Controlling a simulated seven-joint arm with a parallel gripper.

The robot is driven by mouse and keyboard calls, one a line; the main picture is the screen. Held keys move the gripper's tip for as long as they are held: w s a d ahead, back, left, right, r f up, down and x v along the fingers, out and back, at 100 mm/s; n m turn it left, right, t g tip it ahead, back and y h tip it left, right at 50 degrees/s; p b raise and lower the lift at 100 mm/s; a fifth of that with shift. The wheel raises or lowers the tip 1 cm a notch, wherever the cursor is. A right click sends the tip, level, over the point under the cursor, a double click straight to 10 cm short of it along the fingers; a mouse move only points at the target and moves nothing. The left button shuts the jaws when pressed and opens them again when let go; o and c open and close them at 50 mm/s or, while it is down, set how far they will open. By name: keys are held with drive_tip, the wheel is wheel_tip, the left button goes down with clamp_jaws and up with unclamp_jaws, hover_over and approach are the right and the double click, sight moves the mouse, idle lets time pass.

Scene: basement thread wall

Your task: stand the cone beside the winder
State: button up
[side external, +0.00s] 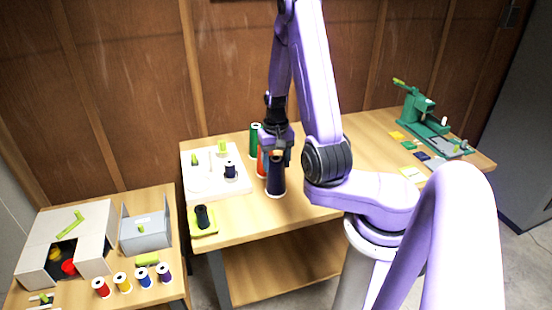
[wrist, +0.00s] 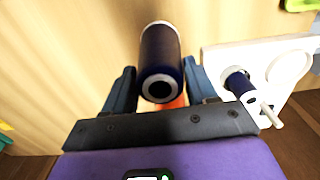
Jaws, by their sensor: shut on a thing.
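A navy cone of thread (side external: 276,181) is upright under my gripper (side external: 277,146) on the middle table. In the wrist view the cone (wrist: 161,50) lies between the two dark fingers of my gripper (wrist: 160,68), its pale end ring facing the camera. My gripper is shut on it. I cannot tell whether its base touches the table. The white winder board (side external: 201,187) is to the left of the cone, with a small navy spool (side external: 230,169) on it. The winder (wrist: 225,55) is right of the cone in the wrist view.
An orange cone (side external: 262,164) and a green cone (side external: 255,138) stand close behind the held cone. A dark spool (side external: 202,216) is on a yellow-green pad at the front left. A green machine (side external: 420,112) stands at the far right. Bare wood lies in front of the cone.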

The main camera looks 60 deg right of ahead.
drive_tip(key=shift+f, duration=0.45)
drive_tip(key=o, duration=1)
drive_tip(key=shift+o, duration=0.2)
drive_tip(key=shift+r, duration=0.1)
wheel_tip(320, 180, up, 7)
idle(0.4)
